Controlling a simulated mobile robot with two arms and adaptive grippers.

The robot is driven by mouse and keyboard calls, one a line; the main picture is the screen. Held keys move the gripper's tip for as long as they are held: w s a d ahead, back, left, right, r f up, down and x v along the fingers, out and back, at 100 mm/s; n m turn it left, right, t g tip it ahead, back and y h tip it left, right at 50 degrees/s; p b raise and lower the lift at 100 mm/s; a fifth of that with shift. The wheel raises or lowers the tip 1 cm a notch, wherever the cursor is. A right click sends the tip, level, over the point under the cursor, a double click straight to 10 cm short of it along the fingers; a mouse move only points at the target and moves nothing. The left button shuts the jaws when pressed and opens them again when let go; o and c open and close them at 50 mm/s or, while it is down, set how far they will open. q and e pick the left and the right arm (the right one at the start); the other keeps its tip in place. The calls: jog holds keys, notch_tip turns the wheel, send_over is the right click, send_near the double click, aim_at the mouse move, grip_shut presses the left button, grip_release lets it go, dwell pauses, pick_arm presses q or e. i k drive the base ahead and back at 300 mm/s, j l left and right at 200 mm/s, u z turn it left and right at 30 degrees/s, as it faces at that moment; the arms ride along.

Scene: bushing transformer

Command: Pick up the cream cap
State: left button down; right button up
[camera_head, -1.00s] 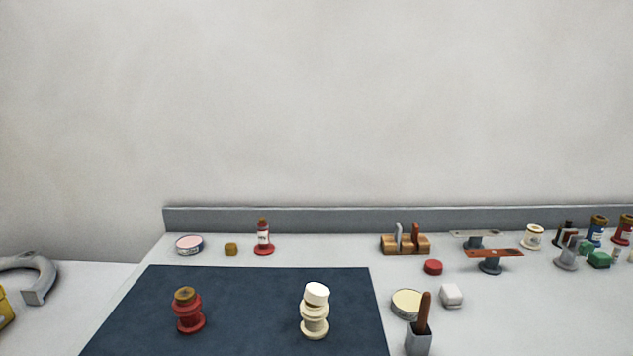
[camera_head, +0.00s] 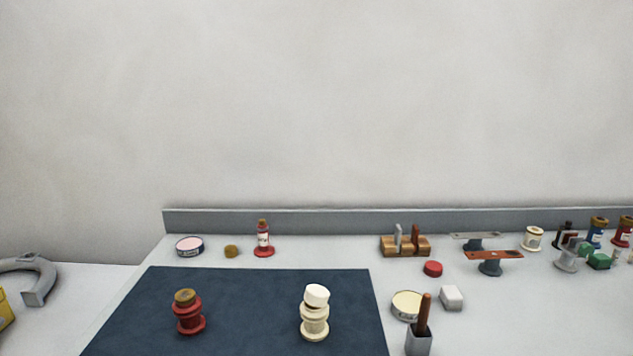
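A cream bushing (camera_head: 314,322) stands upright on the dark blue mat (camera_head: 250,290). A pale, nearly white cap (camera_head: 316,294) sits on its top, slightly tilted; this looks like the cream cap. A red bushing (camera_head: 189,318) with a brown top (camera_head: 185,296) stands to its left on the same mat. Neither of my grippers shows in the head view.
Right of the mat are a round cream-lidded tin (camera_head: 407,305), a white block (camera_head: 451,297) and a grey holder (camera_head: 418,341) with a brown handle. A red disc (camera_head: 433,268) and a wooden rack (camera_head: 405,245) lie behind. The mat between the bushings is clear.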

aim_at(316, 295)
jog(key=i, duration=0.45)
jog(key=k+j, duration=0.1)
jog(key=j, duration=0.35)
jog(key=k+j, duration=0.15)
jog(key=j, duration=0.25)
jog(key=k+j+z, duration=0.1)
jog(key=j, duration=0.35)
jog(key=k+j, duration=0.1)
jog(key=j, duration=0.3)
jog(key=k+j, duration=0.15)
jog(key=j, duration=0.3)
